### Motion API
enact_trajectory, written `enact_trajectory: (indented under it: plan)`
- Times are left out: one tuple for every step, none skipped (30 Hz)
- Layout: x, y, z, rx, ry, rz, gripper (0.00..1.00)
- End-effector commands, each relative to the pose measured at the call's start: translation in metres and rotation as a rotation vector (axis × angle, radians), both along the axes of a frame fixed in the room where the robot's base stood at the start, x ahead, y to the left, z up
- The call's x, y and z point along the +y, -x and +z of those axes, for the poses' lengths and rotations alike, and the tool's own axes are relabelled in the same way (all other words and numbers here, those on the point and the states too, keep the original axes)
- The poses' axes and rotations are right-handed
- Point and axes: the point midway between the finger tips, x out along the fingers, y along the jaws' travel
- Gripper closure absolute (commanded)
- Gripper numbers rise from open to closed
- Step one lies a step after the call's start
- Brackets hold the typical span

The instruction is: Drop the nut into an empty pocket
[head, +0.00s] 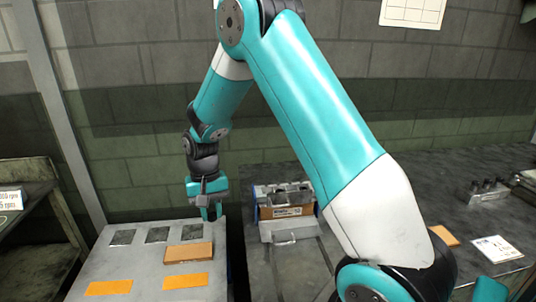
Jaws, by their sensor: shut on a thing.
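My gripper (211,214) points down over the back right part of the grey table top at the lower left. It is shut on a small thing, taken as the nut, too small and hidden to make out. Dark square patches (157,235) lie in a row on that table top, left of and below the gripper in the picture. I cannot tell whether they are pockets. A box (293,211) with an orange-brown front, blue side and grey metal shapes on top stands right of the gripper. I cannot tell whether its top has pockets or which are empty.
An orange-brown block (188,254) and flat orange patches (109,288) lie on the table top (145,265). A dark bench (480,215) at right holds metal parts (488,191) and a white sheet (497,249). A brick wall (130,110) stands behind.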

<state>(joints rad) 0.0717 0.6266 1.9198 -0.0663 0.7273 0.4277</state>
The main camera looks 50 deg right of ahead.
Motion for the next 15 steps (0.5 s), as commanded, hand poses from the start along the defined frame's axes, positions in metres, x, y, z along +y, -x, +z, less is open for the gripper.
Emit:
enact_trajectory:
  plan:
    - [-0.014, -0.002, 0.013, -0.005, 0.005, -0.107, 0.98]
    - [-0.022, -0.002, 0.017, -0.007, 0.008, -0.184, 0.98]
    - [-0.035, -0.003, 0.023, -0.011, 0.013, -0.301, 0.98]
    - [-0.045, -0.004, 0.027, -0.012, 0.015, -0.395, 0.98]
    - [-0.056, -0.004, 0.032, -0.015, 0.017, -0.496, 0.98]
    - [-0.071, -0.004, 0.037, -0.018, 0.019, -0.634, 0.98]
    - [-0.083, -0.004, 0.041, -0.019, 0.021, -0.739, 0.98]
    - [-0.094, -0.003, 0.045, -0.019, 0.022, -0.845, 0.98]
    - [-0.109, -0.002, 0.050, -0.021, 0.020, -0.983, 0.98]
    - [-0.119, 0.000, 0.053, -0.020, 0.019, -1.082, 0.98]
    - [-0.130, 0.001, 0.056, -0.019, 0.017, -1.179, 0.98]
    - [-0.142, 0.004, 0.059, -0.017, 0.015, -1.296, 0.98]
    - [-0.151, 0.006, 0.061, -0.016, 0.011, -1.377, 0.98]
    - [-0.158, 0.007, 0.063, -0.014, 0.009, -1.448, 0.98]
    - [-0.167, 0.009, 0.065, -0.011, 0.004, -1.533, 0.98]
